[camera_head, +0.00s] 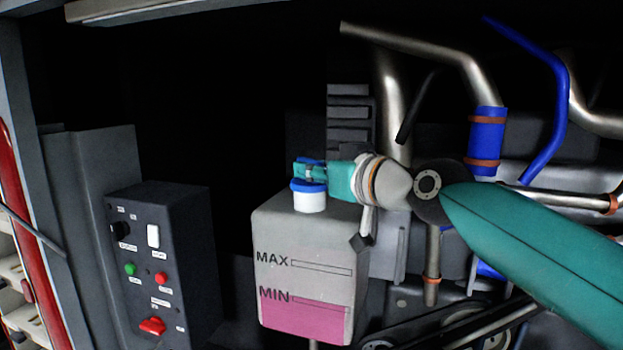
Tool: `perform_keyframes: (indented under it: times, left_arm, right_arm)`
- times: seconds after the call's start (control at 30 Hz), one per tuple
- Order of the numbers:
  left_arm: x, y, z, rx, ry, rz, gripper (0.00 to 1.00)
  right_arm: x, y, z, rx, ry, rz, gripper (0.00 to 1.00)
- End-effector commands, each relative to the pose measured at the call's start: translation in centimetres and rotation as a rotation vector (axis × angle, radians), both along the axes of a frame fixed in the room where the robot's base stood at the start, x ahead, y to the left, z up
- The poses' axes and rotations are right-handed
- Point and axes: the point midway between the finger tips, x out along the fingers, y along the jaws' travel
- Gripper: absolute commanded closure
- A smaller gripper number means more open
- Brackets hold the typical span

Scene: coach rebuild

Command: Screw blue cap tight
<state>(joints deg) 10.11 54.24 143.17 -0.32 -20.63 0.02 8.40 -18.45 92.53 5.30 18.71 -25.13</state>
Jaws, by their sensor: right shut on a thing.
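The blue cap (308,186) sits on the white neck (309,202) of a pale tank (290,232) marked MAX and MIN. Pink fluid shows at the tank's bottom, around the MIN mark. My right gripper (308,171) comes in from the right with its teal arm and is shut on the top of the blue cap. Its fingers hide part of the cap's top. I cannot tell how far the cap is turned on the neck. My left gripper does not show.
A dark control box (160,265) with buttons and a red switch stands left of the tank. Metal pipes and a blue hose (556,110) fill the back right. A belt and pulley (470,325) lie at the lower right. Dark open room is behind the tank.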

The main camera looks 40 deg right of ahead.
Motion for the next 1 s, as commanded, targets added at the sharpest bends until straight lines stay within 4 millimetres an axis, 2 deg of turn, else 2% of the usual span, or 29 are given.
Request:
perform_keyframes:
  times: [0.03,0.17,0.2,0.33,0.57,0.67,0.7,1.0]
  left_arm:
    - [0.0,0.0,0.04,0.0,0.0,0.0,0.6]
    - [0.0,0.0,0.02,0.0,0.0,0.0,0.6]
    - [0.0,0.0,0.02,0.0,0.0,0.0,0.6]
    - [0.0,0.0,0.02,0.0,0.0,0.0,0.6]
    - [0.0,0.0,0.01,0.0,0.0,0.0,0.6]
    - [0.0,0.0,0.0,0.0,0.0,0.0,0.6]
    - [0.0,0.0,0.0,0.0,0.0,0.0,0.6]
    - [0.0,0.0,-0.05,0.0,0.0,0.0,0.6]
  right_arm:
    - [-0.07,-0.16,0.71,0.004,-0.021,-0.006,1.0]
    - [-0.07,-0.17,0.76,0.003,-0.023,-0.006,1.0]
    - [-0.08,-0.17,0.77,0.003,-0.023,-0.006,0.78]
    - [-0.06,-0.18,0.74,0.002,-0.022,-0.006,0.56]
    - [0.02,-0.12,0.52,0.001,-0.018,-0.005,0.54]
    - [0.05,-0.1,0.45,0.001,-0.016,-0.004,0.37]
    - [0.05,-0.11,0.42,0.0,-0.015,-0.004,0.34]
    - [0.04,-0.04,0.21,0.002,-0.011,-0.003,0.34]
